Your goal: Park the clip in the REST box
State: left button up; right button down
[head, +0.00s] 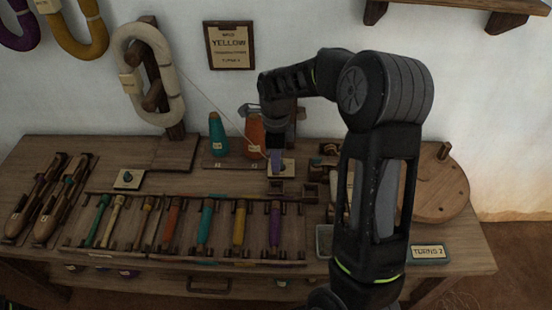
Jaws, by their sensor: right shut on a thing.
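My right gripper (278,146) points down over the back middle of the bench, its jaws closed. A small blue-violet piece (276,160), which looks like the clip, is between its fingertips, just above or touching a pale block. A thin thread runs from the cream skein on the wall down to this spot. Small open dark boxes (278,188) stand just in front of the block; another (311,192) is to their right. No REST lettering is readable on them. My left gripper is not in view.
An orange cone (255,134) and a teal cone (216,135) stand left of the gripper. A rack of coloured bobbins (205,227) fills the front. Shuttles (47,200) lie at left. A round wooden disc (441,192) is at right, partly behind my right arm.

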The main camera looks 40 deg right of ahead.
jog(key=shift+f+b, duration=2.9)
jog(key=shift+f, duration=1.3)
jog(key=c, duration=0.9)
grip_release()
notch_tip(320, 180, up, 8)
jog(key=p, duration=0.6)
jog(key=shift+r, duration=0.1)
